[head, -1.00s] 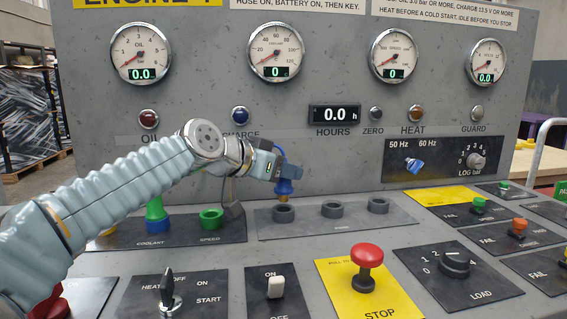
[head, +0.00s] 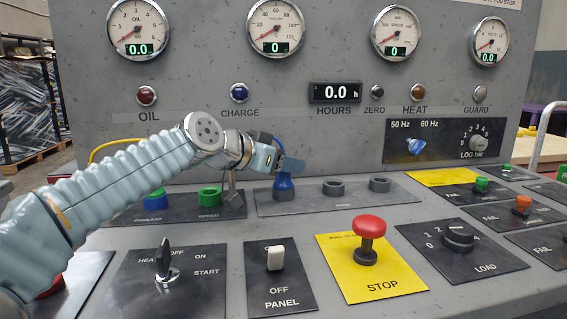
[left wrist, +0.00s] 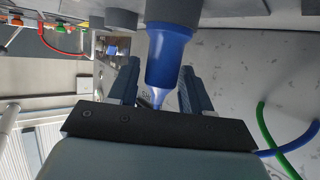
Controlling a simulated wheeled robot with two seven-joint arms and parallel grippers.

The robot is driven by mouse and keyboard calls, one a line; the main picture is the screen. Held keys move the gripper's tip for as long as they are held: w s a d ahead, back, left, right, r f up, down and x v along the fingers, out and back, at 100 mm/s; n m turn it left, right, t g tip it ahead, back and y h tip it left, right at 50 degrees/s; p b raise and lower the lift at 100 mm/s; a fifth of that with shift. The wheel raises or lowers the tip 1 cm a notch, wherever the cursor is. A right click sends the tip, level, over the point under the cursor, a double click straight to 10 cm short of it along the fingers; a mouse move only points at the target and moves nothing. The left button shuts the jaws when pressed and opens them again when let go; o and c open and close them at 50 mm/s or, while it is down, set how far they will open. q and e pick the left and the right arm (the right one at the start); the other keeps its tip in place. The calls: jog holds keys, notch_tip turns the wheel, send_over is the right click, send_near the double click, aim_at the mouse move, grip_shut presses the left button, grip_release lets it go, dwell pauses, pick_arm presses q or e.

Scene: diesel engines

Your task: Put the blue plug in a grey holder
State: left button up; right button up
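The blue plug (head: 284,184) stands upright at the leftmost of three grey holders (head: 284,196), its lower end at the holder's mouth. How deep it sits is hard to tell. My left gripper (head: 289,165) is around the plug's upper part from above. In the left wrist view the blue plug (left wrist: 172,48) lies between the two fingers of my left gripper (left wrist: 158,85), and its far end meets a grey ring. The middle grey holder (head: 333,187) and the right one (head: 379,184) are empty. My right gripper is not in view.
In front are a key switch (head: 165,262), a white panel switch (head: 276,258) and a red stop button (head: 368,228). Gauges line the upright panel.

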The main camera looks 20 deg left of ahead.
pick_arm(q)
jog(key=shift+o, duration=1.4)
jog(key=shift+s, duration=0.1)
jog(key=b+v, duration=0.1)
jog(key=v, duration=1.2)
jog(key=shift+s+r, duration=0.25)
jog(key=shift+a, duration=0.1)
